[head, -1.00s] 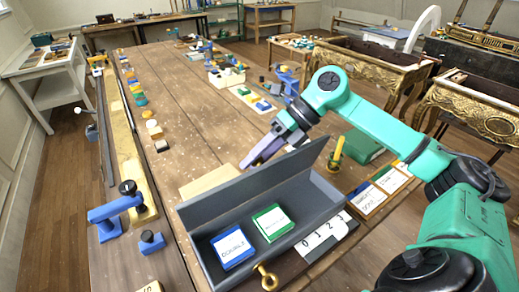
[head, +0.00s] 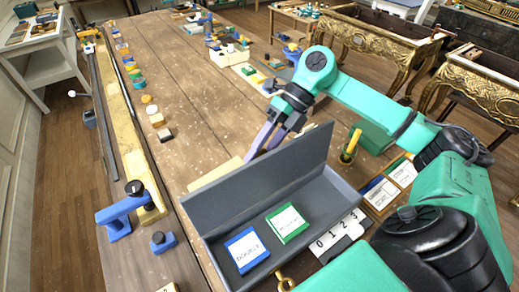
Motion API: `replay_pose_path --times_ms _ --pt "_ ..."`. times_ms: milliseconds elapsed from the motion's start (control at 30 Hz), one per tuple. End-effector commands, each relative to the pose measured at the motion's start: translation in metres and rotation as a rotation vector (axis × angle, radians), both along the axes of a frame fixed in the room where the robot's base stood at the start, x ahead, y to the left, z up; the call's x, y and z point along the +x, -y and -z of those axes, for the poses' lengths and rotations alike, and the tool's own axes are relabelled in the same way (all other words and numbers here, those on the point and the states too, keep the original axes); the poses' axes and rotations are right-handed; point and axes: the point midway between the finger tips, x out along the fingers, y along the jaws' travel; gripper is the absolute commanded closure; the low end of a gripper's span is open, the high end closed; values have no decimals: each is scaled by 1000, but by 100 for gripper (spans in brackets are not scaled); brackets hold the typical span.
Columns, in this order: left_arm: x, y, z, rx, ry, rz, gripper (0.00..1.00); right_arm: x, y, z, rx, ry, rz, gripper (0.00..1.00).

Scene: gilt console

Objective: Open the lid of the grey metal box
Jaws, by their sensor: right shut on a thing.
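The grey metal box (head: 345,199) stands on the wooden workbench in the lower middle of the head view. Its lid (head: 262,178) stands raised along the far long side, so the inside shows. A blue-edged labelled block (head: 246,250) and a green-edged one (head: 287,223) lie inside. My right gripper (head: 262,152) reaches down from behind the lid and is shut on the lid at its upper edge. The fingertips are partly hidden behind the lid. My left gripper is not in view.
A number card (head: 338,238) and a brass ring-shaped piece (head: 285,284) lie by the box's near side. A blue clamp (head: 117,216) stands at left. A yellow-handled tool (head: 350,146) stands behind my right forearm's near side. The bench's middle (head: 190,100) is largely clear.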

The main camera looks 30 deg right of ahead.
Motion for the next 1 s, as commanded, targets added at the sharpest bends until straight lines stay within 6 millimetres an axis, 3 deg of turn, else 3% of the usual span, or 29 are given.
replay_pose_path --times_ms 100,133,200,667,1000 --pt "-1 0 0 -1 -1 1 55 0 0 1 -1 -1 1 100" --pt "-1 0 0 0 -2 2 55 0 0 1 -1 -1 1 56" --pt "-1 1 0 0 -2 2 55 0 0 1 -1 -1 1 33" --pt "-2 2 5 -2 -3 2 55 2 9 -7 0 1 1 33" --pt "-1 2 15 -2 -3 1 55 11 55 -54 1 4 3 33"
